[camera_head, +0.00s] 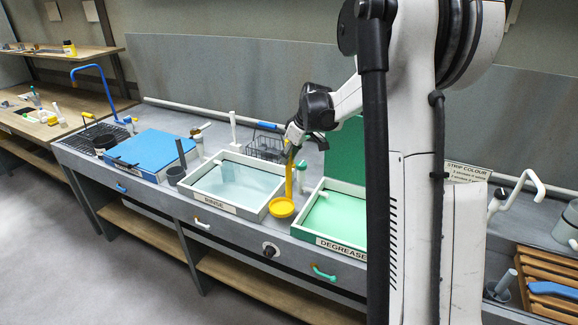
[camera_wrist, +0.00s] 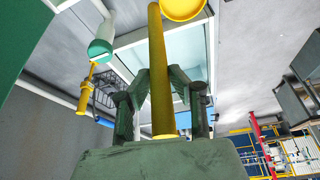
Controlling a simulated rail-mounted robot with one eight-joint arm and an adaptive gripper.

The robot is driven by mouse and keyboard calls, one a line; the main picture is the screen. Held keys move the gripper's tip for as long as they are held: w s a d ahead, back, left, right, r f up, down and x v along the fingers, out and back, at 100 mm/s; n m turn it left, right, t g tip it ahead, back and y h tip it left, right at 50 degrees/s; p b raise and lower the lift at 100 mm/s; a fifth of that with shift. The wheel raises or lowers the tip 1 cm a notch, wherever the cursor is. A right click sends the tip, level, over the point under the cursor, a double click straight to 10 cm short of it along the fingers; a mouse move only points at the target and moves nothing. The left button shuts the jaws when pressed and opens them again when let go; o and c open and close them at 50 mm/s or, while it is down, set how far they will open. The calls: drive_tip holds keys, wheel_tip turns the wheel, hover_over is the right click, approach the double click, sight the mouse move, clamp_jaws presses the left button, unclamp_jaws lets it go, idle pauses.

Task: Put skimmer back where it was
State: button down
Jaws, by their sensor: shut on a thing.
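The skimmer is yellow, with a long straight handle (camera_head: 289,178) and a shallow round bowl (camera_head: 282,207) at its lower end. My gripper (camera_head: 293,143) is shut on the upper handle, and the skimmer hangs close to upright. In the head view the bowl shows between the rinse tray (camera_head: 196,196) and the degrease tray (camera_head: 313,222); I cannot tell whether it touches anything. In the wrist view the handle (camera_wrist: 160,70) runs between my gripper's two fingers (camera_wrist: 160,98), and the bowl (camera_wrist: 183,8) is cut off by the top edge.
A wire basket (camera_head: 265,147) stands behind the rinse tray. A green panel (camera_head: 347,148) rises behind the degrease tray. A blue lid (camera_head: 152,150) and a dark cup (camera_head: 176,175) are to the left. My arm hides part of the right side.

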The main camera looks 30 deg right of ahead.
drive_tip(key=shift+f, duration=1.95)
drive_tip(key=shift+f, duration=0.15)
drive_tip(key=c, duration=1.6)
unclamp_jaws()
drive_tip(key=shift+o, duration=0.2)
